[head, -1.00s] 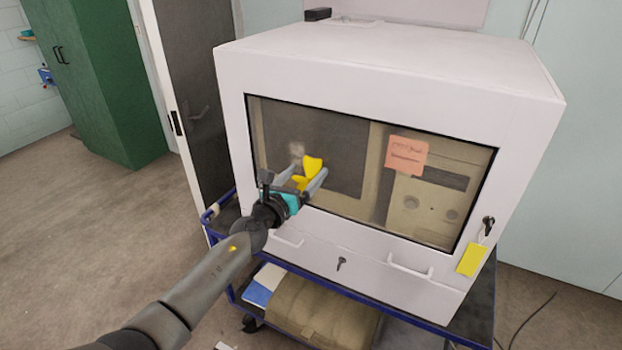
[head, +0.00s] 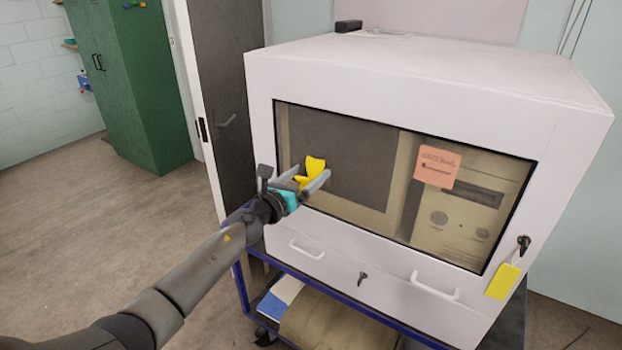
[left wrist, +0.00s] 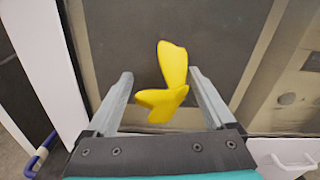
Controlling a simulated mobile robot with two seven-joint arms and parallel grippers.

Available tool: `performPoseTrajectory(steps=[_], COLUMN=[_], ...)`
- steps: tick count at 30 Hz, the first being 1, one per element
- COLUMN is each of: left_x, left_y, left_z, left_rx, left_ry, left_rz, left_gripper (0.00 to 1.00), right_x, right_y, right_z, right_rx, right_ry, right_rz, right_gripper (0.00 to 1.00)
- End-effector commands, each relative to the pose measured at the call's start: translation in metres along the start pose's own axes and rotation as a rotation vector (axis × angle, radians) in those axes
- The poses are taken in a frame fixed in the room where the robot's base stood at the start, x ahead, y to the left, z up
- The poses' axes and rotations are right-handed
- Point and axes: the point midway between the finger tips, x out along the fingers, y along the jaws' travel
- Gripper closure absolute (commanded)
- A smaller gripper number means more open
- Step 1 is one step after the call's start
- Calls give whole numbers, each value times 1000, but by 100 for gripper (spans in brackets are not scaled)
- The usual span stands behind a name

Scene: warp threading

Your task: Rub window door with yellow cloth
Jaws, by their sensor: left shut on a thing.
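The window door (head: 375,165) is a dark, see-through pane in the front of a large white cabinet, and it also shows in the left wrist view (left wrist: 225,45). My left gripper (head: 316,175) is in front of the pane's left part, holding the crumpled yellow cloth (head: 314,164). In the left wrist view the cloth (left wrist: 172,68) sticks out between the fingers toward the pane. I cannot tell whether it touches the glass. The cloth hides a small patch of pane. My right gripper is not in view.
The cabinet (head: 420,65) stands on a blue-framed cart (head: 345,300). White handles (head: 435,287) and a key with a yellow tag (head: 503,282) stick out from its front. An orange note (head: 437,166) is on the pane. Open floor (head: 90,240) lies left.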

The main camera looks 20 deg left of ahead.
Motion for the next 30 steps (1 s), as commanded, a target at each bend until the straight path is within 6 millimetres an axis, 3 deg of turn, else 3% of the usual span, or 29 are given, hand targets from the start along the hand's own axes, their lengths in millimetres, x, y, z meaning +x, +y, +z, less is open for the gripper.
performPoseTrajectory(steps=[8, 30], left_x=[2, 0], left_y=[-5, -44], left_z=[25, 16], left_rx=[1, -1], left_ry=[-4, -3], left_rz=[-1, -3], left_gripper=[56, 56], right_x=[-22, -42], right_y=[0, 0], right_z=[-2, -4], right_rx=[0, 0], right_ry=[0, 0], right_rz=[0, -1], right_gripper=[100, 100])
